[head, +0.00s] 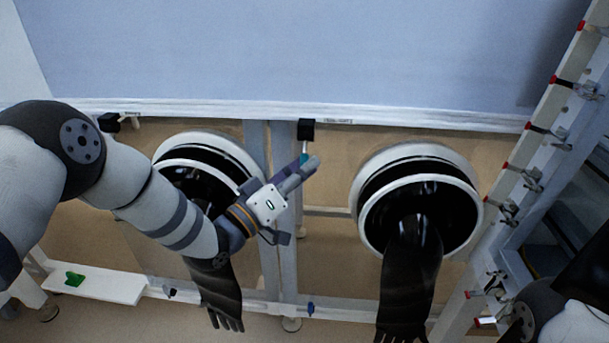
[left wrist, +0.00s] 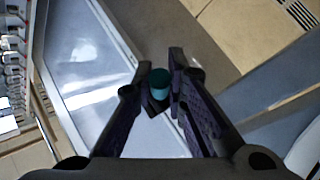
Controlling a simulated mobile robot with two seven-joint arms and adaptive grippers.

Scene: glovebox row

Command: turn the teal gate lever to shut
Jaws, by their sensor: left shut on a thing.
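The teal gate lever (head: 304,156) hangs below a black block (head: 305,130) on the white rail, between the two glove ports. Only a small teal part shows in the head view, at the tip of my left gripper (head: 306,168). In the left wrist view, the round teal end of the lever (left wrist: 160,84) sits between the fingertips of my left gripper (left wrist: 160,92). The fingers are shut on it, and they hide part of it. My right gripper is not in view.
Two round ports with black gloves hang left (head: 218,290) and right (head: 412,270) of the lever. A white ledge (head: 110,285) holds a green piece (head: 75,278) at lower left. A slanted frame with several red-tipped clamps stands at right. A large pale panel (head: 300,50) lies above.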

